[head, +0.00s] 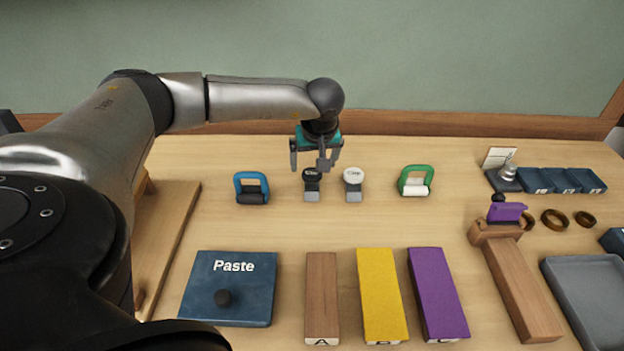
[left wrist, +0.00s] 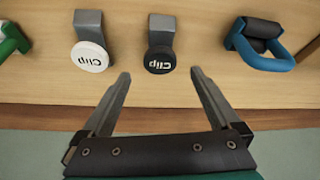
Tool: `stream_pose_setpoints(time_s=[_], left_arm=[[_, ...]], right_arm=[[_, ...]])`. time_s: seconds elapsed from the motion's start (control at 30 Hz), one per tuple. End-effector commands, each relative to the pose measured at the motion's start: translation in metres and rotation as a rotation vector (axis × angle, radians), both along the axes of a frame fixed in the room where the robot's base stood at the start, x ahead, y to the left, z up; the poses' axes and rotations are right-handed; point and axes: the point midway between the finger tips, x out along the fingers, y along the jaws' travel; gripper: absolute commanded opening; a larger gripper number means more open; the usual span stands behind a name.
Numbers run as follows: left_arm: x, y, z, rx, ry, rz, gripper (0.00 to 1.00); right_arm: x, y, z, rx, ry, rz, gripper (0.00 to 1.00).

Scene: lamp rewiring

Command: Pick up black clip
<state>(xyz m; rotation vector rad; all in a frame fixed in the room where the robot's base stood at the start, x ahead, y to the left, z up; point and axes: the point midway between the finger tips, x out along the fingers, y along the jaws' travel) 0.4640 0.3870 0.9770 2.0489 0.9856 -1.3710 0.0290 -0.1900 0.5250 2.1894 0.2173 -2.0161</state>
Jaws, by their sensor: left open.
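The black clip (head: 312,175) stands on the wooden table, with a round black top marked "Clip" and a grey body. In the left wrist view the black clip (left wrist: 160,58) lies just beyond and between the fingertips. My left gripper (head: 316,163) is open and empty above and behind the clip. It also shows in the left wrist view (left wrist: 160,75), its two fingers spread. The white clip (head: 353,177) stands to the right of the black one; in the left wrist view it (left wrist: 90,55) is on the left. My right gripper is not in view.
A blue-handled roller (head: 251,188) is left of the clips, a green-handled one (head: 415,181) right. In front lie a Paste block (head: 230,288), a brown block (head: 322,295), a yellow block (head: 381,293) and a purple block (head: 437,292). A wooden board (head: 170,235) is at left.

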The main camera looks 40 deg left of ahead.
Motion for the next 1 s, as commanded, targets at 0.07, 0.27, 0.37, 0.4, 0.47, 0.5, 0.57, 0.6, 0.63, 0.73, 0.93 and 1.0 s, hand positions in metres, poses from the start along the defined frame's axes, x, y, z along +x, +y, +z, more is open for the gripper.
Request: stream_pose_setpoints(time_s=[0.07,0.27,0.37,0.4,0.47,0.5,0.57,0.6,0.63,0.73,0.93,1.0], left_arm=[[0.001,0.001,-0.005,0.000,0.000,-0.001,0.96],[0.002,0.004,-0.024,0.002,0.001,-0.001,0.96],[0.004,0.006,-0.042,0.002,0.002,-0.001,0.96],[0.005,0.008,-0.046,0.001,0.001,0.001,0.96],[0.007,0.010,-0.051,0.002,0.001,0.001,0.96],[0.008,0.011,-0.054,0.002,0.000,-0.001,0.96],[0.008,0.012,-0.057,0.002,0.000,-0.001,0.96],[0.009,0.012,-0.057,0.002,0.000,-0.001,0.96],[0.009,0.012,-0.057,0.001,0.000,-0.001,0.96],[0.009,0.012,-0.057,0.001,0.000,-0.001,0.96],[0.009,0.012,-0.057,0.001,-0.001,0.000,0.83],[0.009,0.012,-0.057,0.001,-0.001,0.000,0.75]], right_arm=[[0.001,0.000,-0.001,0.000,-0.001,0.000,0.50],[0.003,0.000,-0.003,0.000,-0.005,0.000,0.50],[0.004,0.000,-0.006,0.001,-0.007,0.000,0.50],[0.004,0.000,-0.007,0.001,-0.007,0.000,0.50],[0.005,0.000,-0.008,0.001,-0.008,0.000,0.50],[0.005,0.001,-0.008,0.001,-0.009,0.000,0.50],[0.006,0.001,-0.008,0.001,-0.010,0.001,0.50],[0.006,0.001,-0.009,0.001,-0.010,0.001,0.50],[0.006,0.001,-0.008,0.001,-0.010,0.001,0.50],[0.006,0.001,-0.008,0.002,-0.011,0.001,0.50],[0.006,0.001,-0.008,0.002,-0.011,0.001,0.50],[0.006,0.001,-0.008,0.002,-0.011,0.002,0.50]])
